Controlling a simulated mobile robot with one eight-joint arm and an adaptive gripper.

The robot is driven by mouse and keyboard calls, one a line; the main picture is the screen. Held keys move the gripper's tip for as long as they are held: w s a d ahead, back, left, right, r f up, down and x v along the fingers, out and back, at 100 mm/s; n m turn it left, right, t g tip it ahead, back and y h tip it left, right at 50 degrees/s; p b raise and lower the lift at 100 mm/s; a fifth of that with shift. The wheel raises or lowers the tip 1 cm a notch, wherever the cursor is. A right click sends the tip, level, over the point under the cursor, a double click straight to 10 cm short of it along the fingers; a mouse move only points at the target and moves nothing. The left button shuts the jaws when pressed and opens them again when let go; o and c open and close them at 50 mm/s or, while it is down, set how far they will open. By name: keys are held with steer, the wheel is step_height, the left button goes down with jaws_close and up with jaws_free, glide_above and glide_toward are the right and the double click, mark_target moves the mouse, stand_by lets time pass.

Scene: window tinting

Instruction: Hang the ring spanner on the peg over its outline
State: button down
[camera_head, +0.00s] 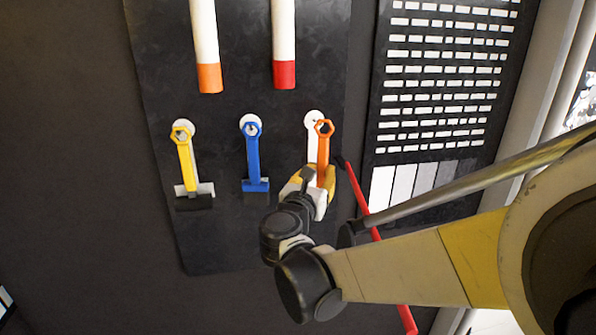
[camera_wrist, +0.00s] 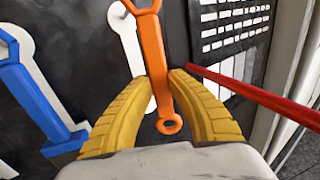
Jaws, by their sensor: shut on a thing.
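The orange ring spanner (camera_head: 324,152) is upright, its hexagonal ring at the top, in front of the dark board. My gripper (camera_head: 316,182) is shut on its lower shaft. In the wrist view the yellow fingers (camera_wrist: 163,85) flank the orange shaft (camera_wrist: 152,52), and a small eye shows at its lower end. A white spanner outline (camera_head: 311,140) on the board shows just left of the spanner; it also shows in the wrist view (camera_wrist: 127,42). The spanner's ring appears right of and slightly below the outline's round head. I cannot make out the peg there.
A blue tool (camera_head: 253,158) and a yellow tool (camera_head: 187,160) hang to the left on the dark board (camera_head: 225,235). Two white handles with orange (camera_head: 209,78) and red (camera_head: 284,74) ends hang above. A red bar (camera_head: 358,190) slants close to the right of my gripper.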

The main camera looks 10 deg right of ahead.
steer(key=shift+w+f+b, duration=0.2)
steer(key=shift+w+b, duration=0.05)
steer(key=shift+w, duration=0.65)
steer(key=shift+w+f+b, duration=0.15)
steer(key=shift+w+b, duration=0.05)
steer(key=shift+w, duration=0.65)
steer(key=shift+w+f+b, duration=0.2)
steer(key=shift+w+b, duration=0.05)
steer(key=shift+w, duration=0.65)
steer(key=c, duration=1.3)
jaws_free()
